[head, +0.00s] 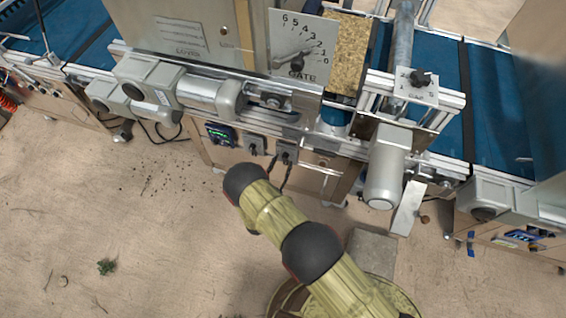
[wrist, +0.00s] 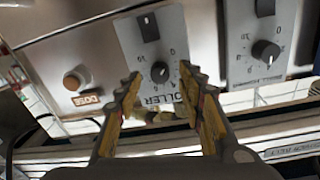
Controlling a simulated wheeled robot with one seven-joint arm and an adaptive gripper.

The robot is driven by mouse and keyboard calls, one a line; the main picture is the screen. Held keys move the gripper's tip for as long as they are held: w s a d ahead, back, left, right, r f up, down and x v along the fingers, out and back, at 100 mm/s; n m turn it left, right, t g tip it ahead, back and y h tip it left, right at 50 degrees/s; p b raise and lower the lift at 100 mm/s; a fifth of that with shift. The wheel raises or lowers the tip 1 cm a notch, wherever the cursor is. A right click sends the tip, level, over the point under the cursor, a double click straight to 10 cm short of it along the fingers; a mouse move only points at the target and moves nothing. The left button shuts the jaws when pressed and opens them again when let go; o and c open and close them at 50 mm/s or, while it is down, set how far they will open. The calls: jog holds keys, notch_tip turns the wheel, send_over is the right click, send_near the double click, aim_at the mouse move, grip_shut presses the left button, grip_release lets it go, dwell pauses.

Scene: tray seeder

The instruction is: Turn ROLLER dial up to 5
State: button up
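The ROLLER dial (wrist: 160,72) is a small dark round knob on a pale plate, with its name printed below it and partly hidden by my fingers. It has scale marks around it, but its setting is too small to read. My gripper (wrist: 160,84) is open and empty, its two yellow-lined fingers reaching toward the panel on either side of the dial in the picture. I cannot tell whether the fingers touch it. In the head view my gripper is hidden below my arm, and the ROLLER dial cannot be made out.
In the wrist view, a DOSE button (wrist: 73,80) is to the left, a black switch (wrist: 148,27) is above the dial, and another knob (wrist: 265,52) is to the right. In the head view, a GATE plate (head: 302,45) and blue conveyor belt (head: 508,110) are behind.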

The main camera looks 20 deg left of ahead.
jog(key=shift+w, duration=0.8)
jog(key=shift+c, duration=1.4)
grip_shut()
